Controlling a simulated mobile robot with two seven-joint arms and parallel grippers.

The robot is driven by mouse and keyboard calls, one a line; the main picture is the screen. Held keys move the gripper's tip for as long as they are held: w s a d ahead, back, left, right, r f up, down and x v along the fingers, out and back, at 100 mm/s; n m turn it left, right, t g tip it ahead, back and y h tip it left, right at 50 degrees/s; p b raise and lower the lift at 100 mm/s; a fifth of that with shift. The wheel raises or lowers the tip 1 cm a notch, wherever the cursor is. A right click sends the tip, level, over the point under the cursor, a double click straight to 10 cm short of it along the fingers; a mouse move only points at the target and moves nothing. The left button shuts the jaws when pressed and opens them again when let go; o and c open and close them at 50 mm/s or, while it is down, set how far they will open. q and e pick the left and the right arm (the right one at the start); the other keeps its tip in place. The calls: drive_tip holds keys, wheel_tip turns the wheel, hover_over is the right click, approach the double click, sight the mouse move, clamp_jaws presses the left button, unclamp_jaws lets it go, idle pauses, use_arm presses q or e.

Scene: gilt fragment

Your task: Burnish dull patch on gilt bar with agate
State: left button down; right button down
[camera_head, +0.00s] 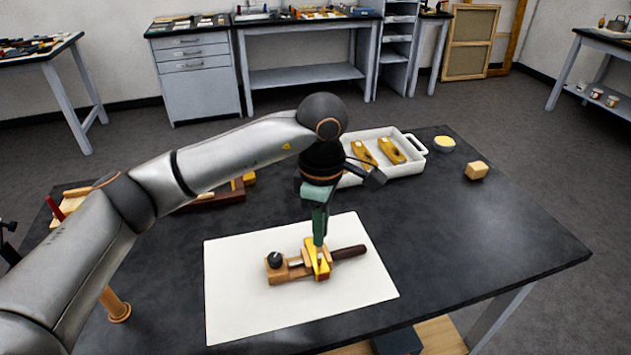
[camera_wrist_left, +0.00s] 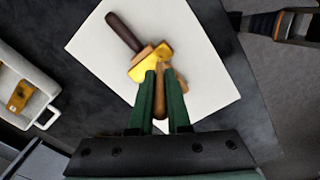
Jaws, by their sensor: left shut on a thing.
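The gilt bar (camera_head: 322,270) lies on a white sheet (camera_head: 235,285), across a wooden holder (camera_head: 287,274) with a black knob and dark brown handle (camera_head: 348,252). The bar (camera_wrist_left: 153,64) and handle (camera_wrist_left: 124,32) also show in the left wrist view. My left gripper (camera_head: 318,240) points down at the bar. The dull patch is not distinguishable. My right gripper is not in view.
A white tray (camera_head: 407,170) with two gilt pieces stands behind my gripper. A small bowl (camera_head: 444,144) and a tan block (camera_head: 476,170) sit at the back right. Wooden items lie at the left under my arm. The right part of the dark tabletop (camera_head: 490,235) is clear.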

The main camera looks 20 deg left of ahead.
use_arm(q)
wheel_tip(320, 180, up, 4)
drive_tip(key=shift+r+p, duration=0.1)
drive_tip(key=shift+p, duration=1)
drive_tip(key=shift+r+p, duration=1.1)
drive_tip(key=shift+r, duration=0.85)
drive_tip(key=shift+a, duration=0.1)
